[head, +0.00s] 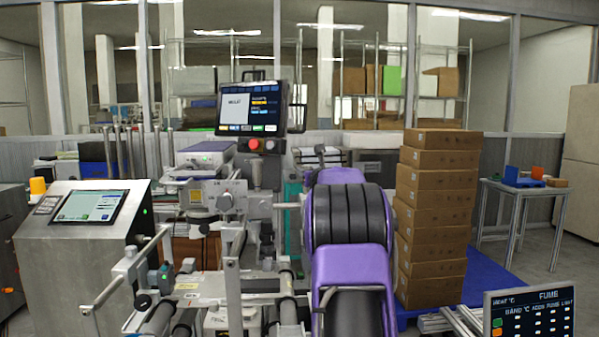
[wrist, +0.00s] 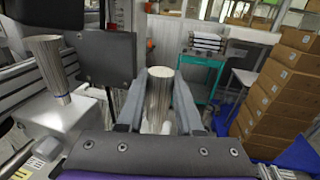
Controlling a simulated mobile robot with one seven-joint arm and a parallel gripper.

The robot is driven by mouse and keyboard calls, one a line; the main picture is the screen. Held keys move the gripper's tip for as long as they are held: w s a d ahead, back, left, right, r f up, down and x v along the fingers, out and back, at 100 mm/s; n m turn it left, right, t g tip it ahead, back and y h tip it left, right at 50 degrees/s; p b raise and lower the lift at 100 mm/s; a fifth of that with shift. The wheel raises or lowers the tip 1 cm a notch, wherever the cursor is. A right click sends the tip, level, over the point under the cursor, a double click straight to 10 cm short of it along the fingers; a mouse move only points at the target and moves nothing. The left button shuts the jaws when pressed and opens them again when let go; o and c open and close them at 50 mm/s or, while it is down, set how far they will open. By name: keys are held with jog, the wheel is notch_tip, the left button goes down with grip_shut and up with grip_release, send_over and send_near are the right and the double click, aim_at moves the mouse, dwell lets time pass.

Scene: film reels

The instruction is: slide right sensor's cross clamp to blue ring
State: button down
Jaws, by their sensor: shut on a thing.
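In the wrist view my gripper (wrist: 159,78) has its two grey fingers on either side of a ribbed metal cylinder (wrist: 158,100), shut on it. I cannot tell whether this cylinder belongs to the right sensor's cross clamp. The sensor is not clearly made out.
A dark plate (wrist: 105,57) hangs just left of my gripper in the wrist view. A tall stack of brown cartons (head: 437,210) stands right of my arm on a blue base. The machine's monitor (head: 252,107) is behind, and a steel console (head: 83,240) is at the left.

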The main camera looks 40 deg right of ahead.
jog(key=c, duration=0.6)
grip_release()
jog(key=v, duration=1.7)
jog(key=shift+s+a+r, duration=0.1)
jog(key=shift+s, duration=0.1)
